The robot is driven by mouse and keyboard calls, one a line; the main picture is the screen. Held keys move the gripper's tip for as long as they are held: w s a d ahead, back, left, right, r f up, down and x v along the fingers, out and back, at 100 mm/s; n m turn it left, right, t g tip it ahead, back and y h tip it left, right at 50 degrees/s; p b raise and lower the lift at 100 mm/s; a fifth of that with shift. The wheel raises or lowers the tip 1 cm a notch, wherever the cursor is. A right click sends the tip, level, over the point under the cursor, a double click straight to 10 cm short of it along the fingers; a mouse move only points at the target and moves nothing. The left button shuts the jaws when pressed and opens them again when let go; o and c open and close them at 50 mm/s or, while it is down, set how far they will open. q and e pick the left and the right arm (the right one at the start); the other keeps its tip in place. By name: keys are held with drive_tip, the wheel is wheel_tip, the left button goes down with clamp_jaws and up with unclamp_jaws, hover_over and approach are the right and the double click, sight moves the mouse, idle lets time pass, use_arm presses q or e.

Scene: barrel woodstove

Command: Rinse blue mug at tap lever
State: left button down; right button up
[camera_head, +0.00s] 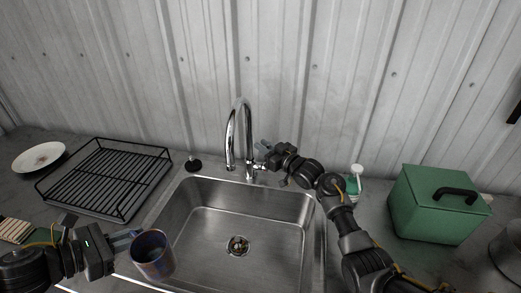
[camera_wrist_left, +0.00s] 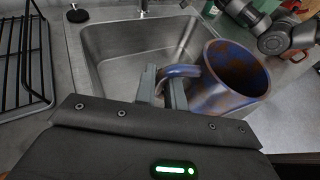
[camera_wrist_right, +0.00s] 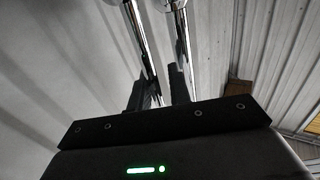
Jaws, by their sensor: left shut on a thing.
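The blue mug (camera_head: 152,257), with brownish patches, is held over the sink's front left edge. My left gripper (camera_head: 130,236) is shut on its handle; the left wrist view shows the handle (camera_wrist_left: 180,71) between the fingers and the mug's open mouth facing up, somewhat tilted. The chrome tap (camera_head: 231,135) stands behind the sink, its spout arching over the basin. Its small lever (camera_head: 259,166) is at the right of the base. My right gripper (camera_head: 265,152) is beside the tap near the lever; its fingers are apart in the right wrist view (camera_wrist_right: 157,90). Contact with the lever cannot be told.
The steel sink (camera_head: 240,215) is empty, with a drain in the middle. A black dish rack (camera_head: 105,178) and a white plate (camera_head: 38,157) are at left. A green box (camera_head: 436,203) and a soap bottle (camera_head: 355,182) are at right. A corrugated wall closes the back.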

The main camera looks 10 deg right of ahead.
use_arm(q)
drive_tip(key=shift+w+f, duration=0.15)
drive_tip(key=shift+w, duration=0.3)
use_arm(e)
drive_tip(key=shift+w+d+f, duration=0.15)
drive_tip(key=shift+w+f, duration=0.2)
drive_tip(key=shift+w, duration=0.1)
drive_tip(key=shift+c, duration=1.9)
use_arm(q)
drive_tip(key=shift+s+a, duration=0.1)
drive_tip(key=shift+s, duration=0.05)
use_arm(e)
drive_tip(key=shift+s+r, duration=0.1)
drive_tip(key=shift+r, duration=0.05)
clamp_jaws()
